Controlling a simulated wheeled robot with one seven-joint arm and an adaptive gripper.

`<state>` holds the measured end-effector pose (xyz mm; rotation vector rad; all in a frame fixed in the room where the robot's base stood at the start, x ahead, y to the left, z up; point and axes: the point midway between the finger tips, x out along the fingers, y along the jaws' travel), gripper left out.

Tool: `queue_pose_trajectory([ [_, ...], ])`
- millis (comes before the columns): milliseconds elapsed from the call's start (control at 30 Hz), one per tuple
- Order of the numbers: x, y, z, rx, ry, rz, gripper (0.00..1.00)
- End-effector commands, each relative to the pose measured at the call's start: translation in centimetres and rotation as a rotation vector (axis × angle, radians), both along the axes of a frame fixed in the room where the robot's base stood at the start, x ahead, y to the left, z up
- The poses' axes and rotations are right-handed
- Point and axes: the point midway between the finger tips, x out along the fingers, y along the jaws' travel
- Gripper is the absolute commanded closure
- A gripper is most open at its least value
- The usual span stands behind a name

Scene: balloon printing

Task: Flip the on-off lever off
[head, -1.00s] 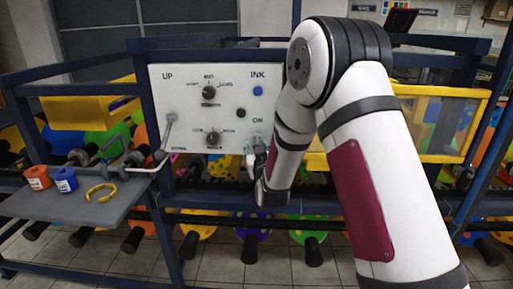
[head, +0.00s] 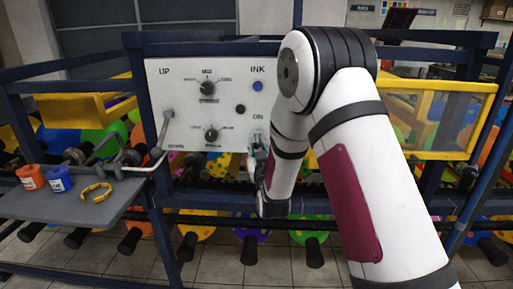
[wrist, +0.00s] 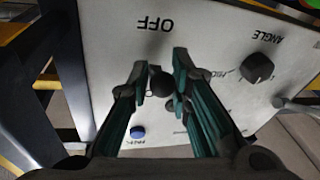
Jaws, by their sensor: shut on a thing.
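The white control panel (head: 182,120) stands in front of me, with an "ON" label (head: 258,114) on its right side. In the wrist view, the panel (wrist: 115,65) appears upside down, with an "OFF" label (wrist: 154,24) beyond the fingertips. The on-off lever's black ball knob (wrist: 160,83) sits between my fingertips. My gripper (wrist: 163,80) is shut on this knob. In the head view, my gripper (head: 256,152) is at the panel's lower right, below the "ON" label. My arm and fingers hide most of the lever there, and its exact tilt cannot be told.
A second lever (head: 161,138) is on the panel's left edge. Dials (head: 207,89) and a blue button (head: 257,87) are on the panel. A grey shelf (head: 95,208) at left holds a red cup (head: 31,177), a blue cup (head: 60,179) and a yellow ring (head: 97,190).

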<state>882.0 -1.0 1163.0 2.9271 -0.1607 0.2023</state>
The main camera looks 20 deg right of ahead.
Motion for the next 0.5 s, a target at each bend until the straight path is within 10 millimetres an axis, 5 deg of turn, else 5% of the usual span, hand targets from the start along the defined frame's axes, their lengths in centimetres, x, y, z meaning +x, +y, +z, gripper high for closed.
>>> queue_pose_trajectory([
  [233,0.01,0.52,-0.05,-0.001,0.001,0.011,1.00],
  [267,0.01,0.53,-0.05,-0.002,0.002,0.012,0.77],
  [333,0.01,0.51,-0.06,-0.001,0.001,0.011,0.62],
  [500,0.00,0.33,-0.03,-0.001,0.002,0.008,0.62],
])
